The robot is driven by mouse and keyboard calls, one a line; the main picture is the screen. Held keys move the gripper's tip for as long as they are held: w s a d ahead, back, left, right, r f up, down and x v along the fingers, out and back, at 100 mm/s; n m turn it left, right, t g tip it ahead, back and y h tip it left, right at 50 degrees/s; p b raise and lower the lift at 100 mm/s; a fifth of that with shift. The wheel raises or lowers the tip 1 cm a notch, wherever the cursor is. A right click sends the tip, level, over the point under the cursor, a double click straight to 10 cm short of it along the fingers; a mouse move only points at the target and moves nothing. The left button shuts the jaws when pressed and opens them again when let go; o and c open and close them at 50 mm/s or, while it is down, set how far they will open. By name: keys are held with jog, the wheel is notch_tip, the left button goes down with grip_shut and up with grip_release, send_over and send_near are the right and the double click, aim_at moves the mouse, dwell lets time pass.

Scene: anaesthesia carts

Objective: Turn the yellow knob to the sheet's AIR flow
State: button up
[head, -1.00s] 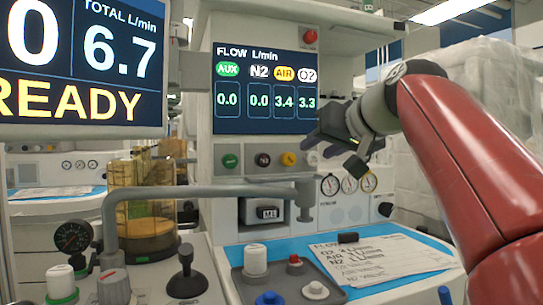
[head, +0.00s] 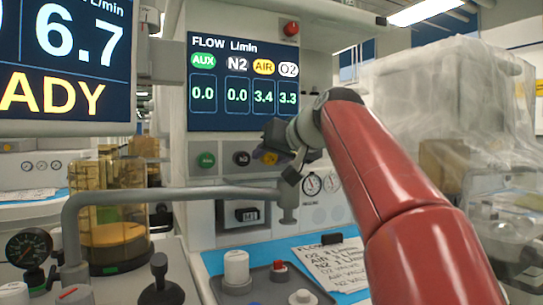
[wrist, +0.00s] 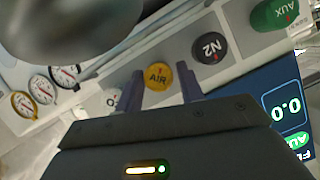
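The yellow AIR knob (head: 269,158) is on the cart's front panel, partly hidden by my gripper (head: 272,146) in the head view. In the wrist view the AIR knob (wrist: 158,76) shows between and just beyond the two fingertips of my gripper (wrist: 160,86). The fingers are apart, with visible gaps beside the knob; I see no grip on it. The flow display (head: 250,85) reads AIR 3.4, O2 3.3, N2 0.0 and AUX 0.0. The sheet (head: 330,262) lies on the blue mat with FLOW lines for O2, AIR and N2; its numbers are hard to read.
The black N2 knob (wrist: 209,49) and green AUX knob (wrist: 275,14) sit beside the AIR knob. A white O2 knob (wrist: 113,98) is partly behind a finger. Gauges (wrist: 43,88) lie beyond it. A grey pipe (head: 170,194) crosses below the panel in the head view.

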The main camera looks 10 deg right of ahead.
jog(key=c, duration=0.7)
jog(key=shift+d+m+y+p, duration=0.1)
jog(key=shift+m+y+p, duration=0.2)
jog(key=shift+m+y, duration=0.5)
jog(key=shift+m, duration=0.3)
jog(key=o, duration=0.7)
jog(key=v, duration=0.7)
jog(key=shift+s+d, duration=0.15)
jog(key=shift+s, duration=0.15)
